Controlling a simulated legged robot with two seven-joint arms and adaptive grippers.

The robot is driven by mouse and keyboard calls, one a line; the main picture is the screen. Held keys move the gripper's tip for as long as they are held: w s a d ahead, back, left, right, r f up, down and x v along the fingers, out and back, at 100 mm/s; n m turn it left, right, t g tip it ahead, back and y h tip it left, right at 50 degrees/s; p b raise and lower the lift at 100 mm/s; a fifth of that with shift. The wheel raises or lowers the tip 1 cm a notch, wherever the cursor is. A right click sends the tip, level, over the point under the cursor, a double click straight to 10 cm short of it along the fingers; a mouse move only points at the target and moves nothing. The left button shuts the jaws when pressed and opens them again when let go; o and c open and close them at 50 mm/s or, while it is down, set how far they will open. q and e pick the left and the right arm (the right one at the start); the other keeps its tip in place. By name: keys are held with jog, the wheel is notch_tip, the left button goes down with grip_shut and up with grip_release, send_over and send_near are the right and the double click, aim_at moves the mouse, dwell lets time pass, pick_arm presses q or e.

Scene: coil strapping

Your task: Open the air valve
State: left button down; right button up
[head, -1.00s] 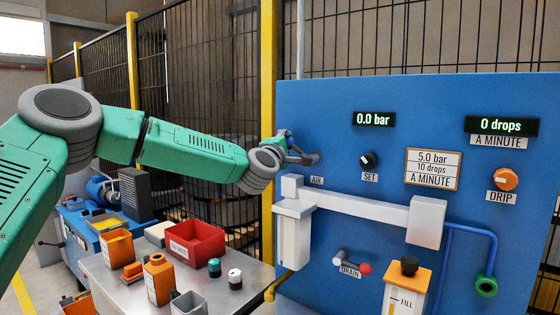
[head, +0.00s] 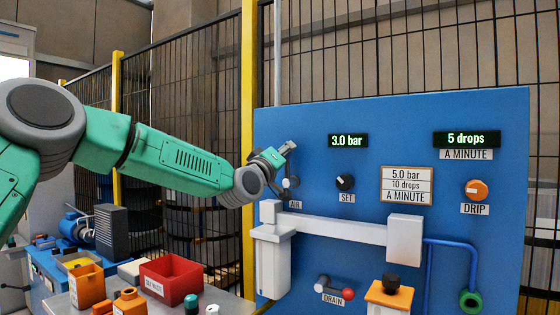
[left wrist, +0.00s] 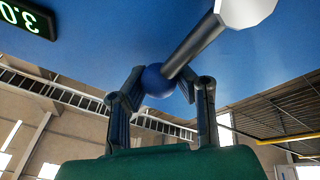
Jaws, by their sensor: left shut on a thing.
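The air valve (head: 290,182) is on the blue panel above the AIR label, at the panel's left edge. In the left wrist view its silver lever (left wrist: 195,45) ends in a blue ball (left wrist: 158,82). My left gripper (head: 284,152) is raised just above the valve's hub in the head view. In the left wrist view, the fingers of my left gripper (left wrist: 157,84) are closed around the ball. The fingers and arm hide part of the lever in the head view. The pressure display (head: 348,141) reads 3.0 bar, and the drops display (head: 467,139) reads 5 drops.
A black SET knob (head: 345,182) and an orange DRIP knob (head: 476,190) sit to the right. A white pipe assembly (head: 330,228) juts out below the valve. A red-tipped DRAIN lever (head: 334,289) is lower. Bins stand at lower left beside the mesh fence.

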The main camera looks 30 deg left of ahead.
pick_arm(q)
jog(key=shift+w+d+f+m+h, duration=0.1)
jog(key=shift+d+f+m+h, duration=0.15)
jog(key=shift+f+m, duration=0.25)
jog(key=shift+d+f+m+h, duration=0.1)
jog(key=shift+f+m+h, duration=0.2)
jog(key=shift+m, duration=0.3)
jog(key=c, duration=1.2)
grip_release()
jog(key=shift+r, duration=0.25)
jog(key=v, duration=1.2)
jog(key=shift+a, duration=0.1)
